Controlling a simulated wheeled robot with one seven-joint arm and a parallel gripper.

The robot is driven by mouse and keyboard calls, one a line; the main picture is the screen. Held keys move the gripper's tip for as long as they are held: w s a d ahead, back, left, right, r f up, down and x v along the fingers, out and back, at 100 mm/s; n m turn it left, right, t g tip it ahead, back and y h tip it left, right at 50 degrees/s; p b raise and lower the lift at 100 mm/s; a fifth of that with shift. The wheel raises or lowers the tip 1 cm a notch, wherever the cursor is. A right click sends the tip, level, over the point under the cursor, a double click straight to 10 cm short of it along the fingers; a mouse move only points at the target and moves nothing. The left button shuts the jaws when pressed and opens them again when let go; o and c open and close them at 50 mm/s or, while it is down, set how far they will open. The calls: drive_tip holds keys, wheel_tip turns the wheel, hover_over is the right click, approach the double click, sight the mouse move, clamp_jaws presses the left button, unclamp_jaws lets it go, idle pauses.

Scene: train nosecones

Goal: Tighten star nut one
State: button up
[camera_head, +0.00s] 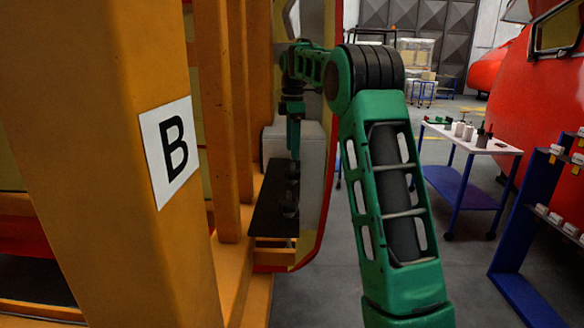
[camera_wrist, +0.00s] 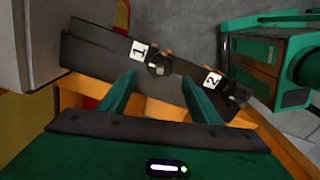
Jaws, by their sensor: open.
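Star nut one (camera_wrist: 158,66) is a dark knob beside a white label "1" on a black plate (camera_wrist: 100,62). Star nut two (camera_wrist: 236,94) is a similar dark knob beside label "2", farther right on the plate. My gripper (camera_wrist: 160,78) is open, its two green fingers apart. In the wrist view star nut one appears between the fingertips, and I cannot tell how far ahead of them it is. In the head view my gripper (camera_head: 294,152) points down above the black plate (camera_head: 266,212), whose knobs are small and dark there.
An orange frame with a "B" sign (camera_head: 170,150) stands close on the left. A pale grey block (camera_head: 313,170) adjoins the plate. A white-topped cart (camera_head: 472,138) and a blue rack (camera_head: 530,230) stand right. The grey floor between is open.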

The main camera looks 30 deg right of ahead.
sight(293, 170)
wheel_tip(293, 170, down, 7)
drive_tip(key=shift+r, duration=0.1)
drive_tip(key=shift+c, duration=0.2)
